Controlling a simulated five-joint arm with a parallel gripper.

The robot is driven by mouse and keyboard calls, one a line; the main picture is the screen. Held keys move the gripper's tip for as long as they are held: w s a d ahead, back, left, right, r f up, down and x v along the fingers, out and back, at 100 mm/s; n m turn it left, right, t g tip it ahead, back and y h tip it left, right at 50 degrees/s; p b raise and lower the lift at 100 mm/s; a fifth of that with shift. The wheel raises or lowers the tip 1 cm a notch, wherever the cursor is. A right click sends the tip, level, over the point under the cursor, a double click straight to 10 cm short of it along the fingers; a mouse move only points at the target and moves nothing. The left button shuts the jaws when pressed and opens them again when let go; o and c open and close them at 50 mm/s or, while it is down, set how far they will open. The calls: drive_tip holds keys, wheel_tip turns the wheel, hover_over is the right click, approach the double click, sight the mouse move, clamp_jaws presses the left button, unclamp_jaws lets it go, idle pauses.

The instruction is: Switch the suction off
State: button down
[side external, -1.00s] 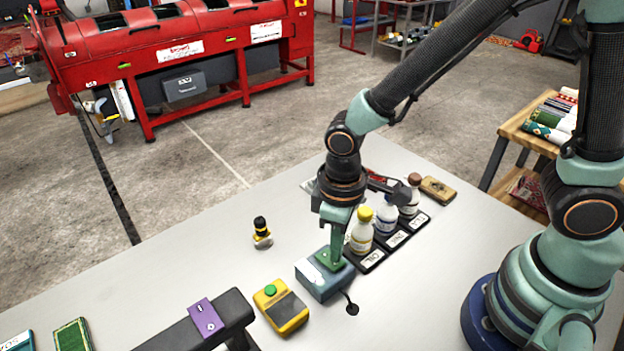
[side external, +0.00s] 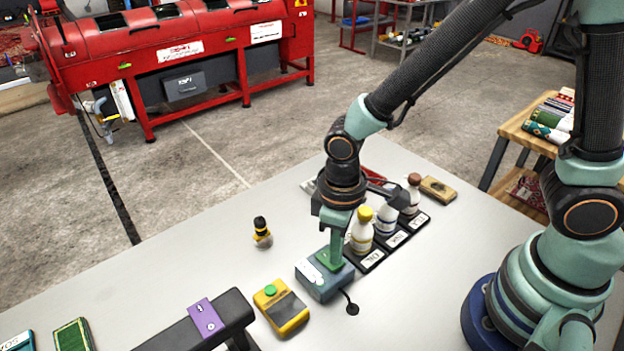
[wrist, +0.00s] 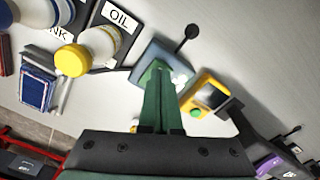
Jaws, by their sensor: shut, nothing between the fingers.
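Bottles with yellow (side external: 361,230), blue and brown caps stand in a labelled black tray (side external: 372,262) right behind the box. A yellow device (side external: 281,306) with a green button is at front left. A small yellow-black item (side external: 262,232) stands left. A dark rail (side external: 240,309) lies at the front.

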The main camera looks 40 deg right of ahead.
drive_tip(key=shift+f, duration=0.6)
idle(0.3)
drive_tip(key=shift+r, duration=3.55)
drive_tip(key=w+d+r+m+t, duration=0.1)
drive_tip(key=d+r+m+t, duration=0.4)
drive_tip(key=d+r, duration=0.8)
drive_tip(key=d+m, duration=0.1)
drive_tip(key=d, duration=0.2)
drive_tip(key=shift+t, duration=0.3)
